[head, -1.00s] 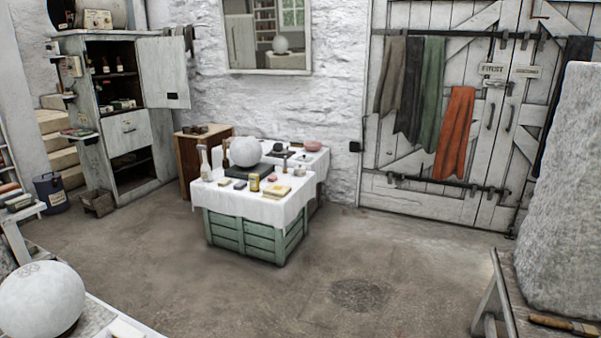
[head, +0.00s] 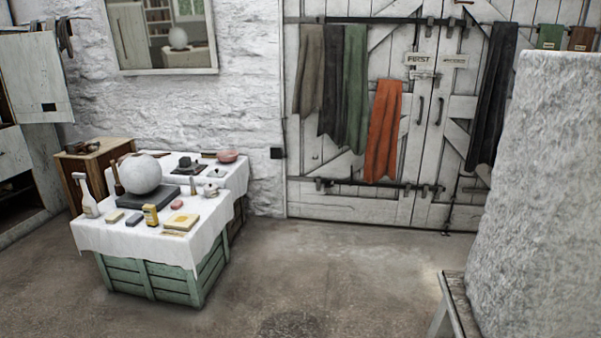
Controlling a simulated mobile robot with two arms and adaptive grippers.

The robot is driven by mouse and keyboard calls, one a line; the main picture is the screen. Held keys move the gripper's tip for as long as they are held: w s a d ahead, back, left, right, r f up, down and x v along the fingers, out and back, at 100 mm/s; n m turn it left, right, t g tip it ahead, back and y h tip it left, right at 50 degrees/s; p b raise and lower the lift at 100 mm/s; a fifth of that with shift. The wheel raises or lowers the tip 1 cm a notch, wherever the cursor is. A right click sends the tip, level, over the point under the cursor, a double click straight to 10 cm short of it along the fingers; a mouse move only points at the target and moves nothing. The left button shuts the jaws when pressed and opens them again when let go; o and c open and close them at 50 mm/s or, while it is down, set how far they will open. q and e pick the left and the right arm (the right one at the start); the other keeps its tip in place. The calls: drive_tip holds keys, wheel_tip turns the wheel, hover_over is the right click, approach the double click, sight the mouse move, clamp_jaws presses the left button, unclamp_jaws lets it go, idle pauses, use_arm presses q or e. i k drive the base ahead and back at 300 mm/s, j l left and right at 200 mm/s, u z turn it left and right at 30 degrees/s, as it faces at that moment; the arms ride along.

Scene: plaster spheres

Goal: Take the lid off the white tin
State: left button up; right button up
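A table with a white cloth (head: 130,236) over a green crate base (head: 160,280) stands left of centre in the head view. A small pale pot or tin (head: 211,190) sits near its right side. It is too small to tell for sure whether it is the white tin or how its lid sits. Neither of my grippers is in view.
On the cloth are a plaster sphere (head: 139,174), a white spray bottle (head: 87,198), a yellow can (head: 150,214) and small blocks. A rough stone block (head: 550,200) stands at the right on a wooden bench (head: 461,303). The floor (head: 350,275) between is clear.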

sight(210, 187)
drive_tip(key=i, duration=2.3)
drive_tip(key=l, duration=0.05)
